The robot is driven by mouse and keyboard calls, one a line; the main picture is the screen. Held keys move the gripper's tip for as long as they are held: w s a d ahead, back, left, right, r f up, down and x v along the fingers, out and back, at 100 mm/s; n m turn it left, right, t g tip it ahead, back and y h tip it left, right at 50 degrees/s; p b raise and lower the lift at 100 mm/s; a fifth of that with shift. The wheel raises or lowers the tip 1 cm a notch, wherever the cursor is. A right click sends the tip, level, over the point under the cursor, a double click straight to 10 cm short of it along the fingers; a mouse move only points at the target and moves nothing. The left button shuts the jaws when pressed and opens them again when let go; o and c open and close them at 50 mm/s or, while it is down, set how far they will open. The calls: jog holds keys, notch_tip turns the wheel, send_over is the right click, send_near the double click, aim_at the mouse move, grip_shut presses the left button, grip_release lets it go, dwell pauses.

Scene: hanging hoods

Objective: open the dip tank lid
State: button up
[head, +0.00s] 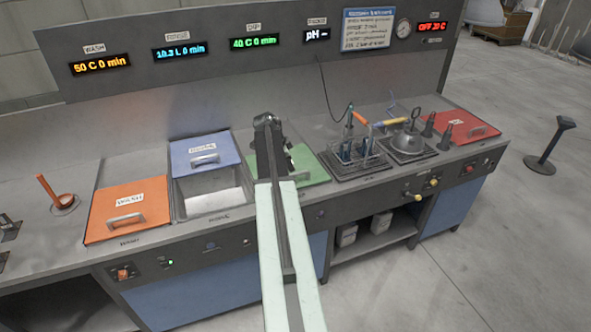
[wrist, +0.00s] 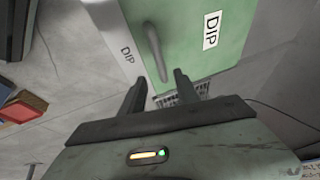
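The green dip tank lid (head: 312,164) lies on the bench in the head view, partly hidden behind my arm. In the wrist view the green lid (wrist: 225,25) fills the upper middle, with a white DIP label and a grey bar handle (wrist: 156,52). The lid looks shut, though my arm hides much of it in the head view. My gripper (wrist: 159,80) is open and empty, its two fingers apart and the handle just beyond the fingertips. I cannot tell the exact gap. In the head view my gripper (head: 268,122) is above the lid's left part.
Left of it, the blue rinse lid (head: 205,150) stands back from its open tank (head: 212,190). An orange wash lid (head: 126,209) is further left. Right are a rack tray (head: 352,165), a kettle-like pot (head: 411,141) and a red lid (head: 463,127). A control panel (head: 290,30) rises behind.

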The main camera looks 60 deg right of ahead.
aim_at(295, 174)
jog(key=b+x, duration=0.6)
jog(key=x, duration=0.1)
jog(key=shift+f+b, duration=0.35)
jog(key=shift+f, duration=0.05)
jog(key=shift+r, duration=0.1)
grip_shut()
dwell(0.7)
